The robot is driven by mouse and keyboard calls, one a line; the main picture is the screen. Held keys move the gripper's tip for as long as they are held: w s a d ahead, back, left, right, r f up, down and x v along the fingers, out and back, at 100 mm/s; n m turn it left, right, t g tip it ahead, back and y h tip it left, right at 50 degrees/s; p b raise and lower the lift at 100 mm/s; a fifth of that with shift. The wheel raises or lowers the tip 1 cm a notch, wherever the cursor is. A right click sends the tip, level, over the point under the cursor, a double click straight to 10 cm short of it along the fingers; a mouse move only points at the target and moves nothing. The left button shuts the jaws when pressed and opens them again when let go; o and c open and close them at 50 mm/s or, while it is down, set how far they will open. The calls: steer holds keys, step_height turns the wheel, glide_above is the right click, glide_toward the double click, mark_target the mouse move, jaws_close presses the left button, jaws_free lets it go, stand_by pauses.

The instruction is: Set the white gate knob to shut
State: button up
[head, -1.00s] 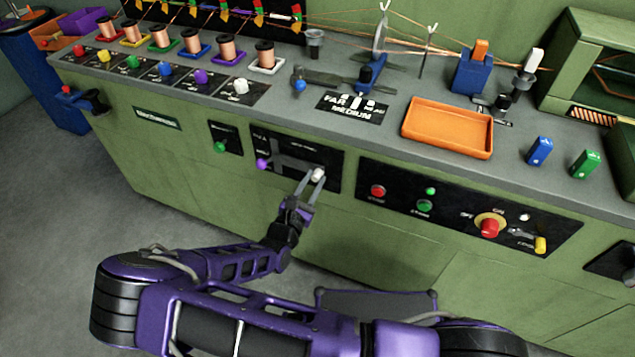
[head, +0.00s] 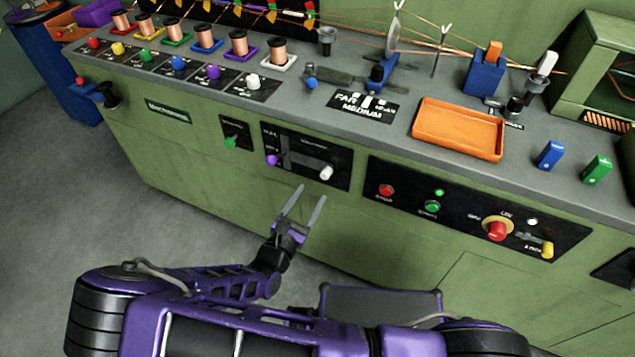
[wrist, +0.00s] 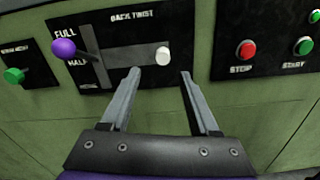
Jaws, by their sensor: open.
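The white knob (head: 326,173) stands at the right end of a horizontal slot in a black panel (head: 340,158) on the green front. It also shows in the wrist view (wrist: 162,54), where the panel reads "BACK TWIST". A purple knob (wrist: 63,48) is at the panel's left, beside the words "FULL" and "HALF". I see no word for shut by the white knob. My gripper (head: 312,192) is open and empty, with its fingertips a little short of and below the white knob. In the wrist view, the knob appears beyond the gap between the fingers (wrist: 160,72).
A green knob (head: 230,142) is left of the panel. Red (head: 386,191) and green (head: 432,207) buttons are on a panel to the right. Another white knob (head: 253,82) stands on the counter by the copper spools.

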steer(key=v, duration=1)
steer(key=shift+r, duration=0.1)
